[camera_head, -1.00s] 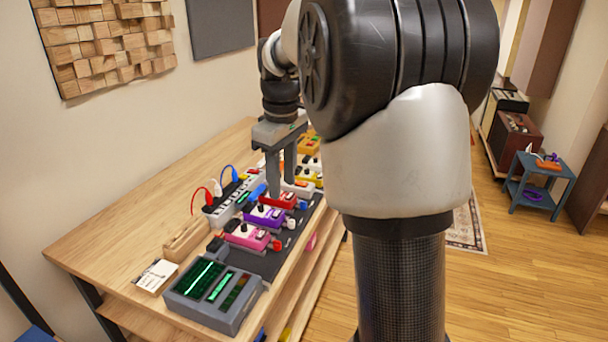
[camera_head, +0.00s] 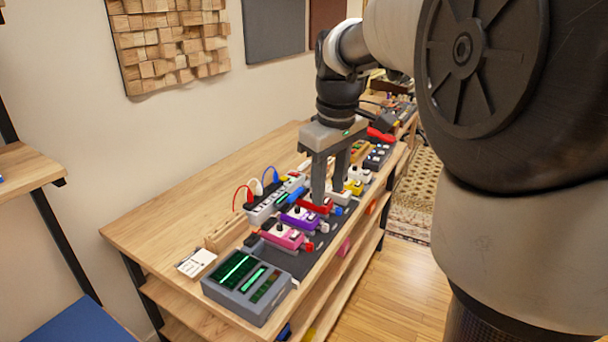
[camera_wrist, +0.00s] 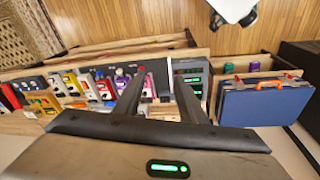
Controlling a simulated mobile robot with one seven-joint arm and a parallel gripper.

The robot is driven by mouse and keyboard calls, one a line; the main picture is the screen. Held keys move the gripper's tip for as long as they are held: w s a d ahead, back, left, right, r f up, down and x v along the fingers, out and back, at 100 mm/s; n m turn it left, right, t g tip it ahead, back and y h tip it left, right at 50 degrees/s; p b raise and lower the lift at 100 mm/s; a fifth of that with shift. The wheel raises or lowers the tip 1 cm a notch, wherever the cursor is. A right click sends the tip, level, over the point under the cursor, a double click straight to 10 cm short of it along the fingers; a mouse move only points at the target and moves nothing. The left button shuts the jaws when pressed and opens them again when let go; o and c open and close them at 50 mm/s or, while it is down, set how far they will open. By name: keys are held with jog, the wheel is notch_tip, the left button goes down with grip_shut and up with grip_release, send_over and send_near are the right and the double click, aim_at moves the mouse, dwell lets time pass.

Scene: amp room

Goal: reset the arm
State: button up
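My gripper (camera_head: 330,194) points down over the row of pedals on the wooden bench (camera_head: 160,222). Its two fingers are apart with nothing visible held between them; the wrist view also shows the spread fingers (camera_wrist: 158,82). In the head view the fingers overlap the red pedal (camera_head: 314,206), and I cannot tell whether they touch it. The purple pedal (camera_head: 298,218) and the pink pedal (camera_head: 284,236) are in front of it. My arm is bent, and its large dark joint fills the right of the head view.
A grey device with green displays (camera_head: 248,286) sits at the bench's near end, beside a small card (camera_head: 197,262). A power strip with cables (camera_head: 266,206) lies behind the pedals. Another wooden shelf (camera_head: 28,166) stands at left. The wrist view shows a blue case (camera_wrist: 262,102). Floor at right is clear.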

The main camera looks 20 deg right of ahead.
jog(key=s+a+r+m+t+p, duration=0.1)
jog(key=s+r+p, duration=0.3)
jog(key=s, duration=0.5)
jog(key=s+a+r+m+t+p, duration=0.2)
jog(key=s+a+r+m+p, duration=0.1)
jog(key=s, duration=0.7)
jog(key=a+m+p, duration=0.1)
jog(key=p, duration=0.1)
jog(key=shift+s+a+r+m+t+p, duration=0.25)
jog(key=shift+a+r+m+t+p, duration=0.05)
jog(key=shift+r+p, duration=0.1)
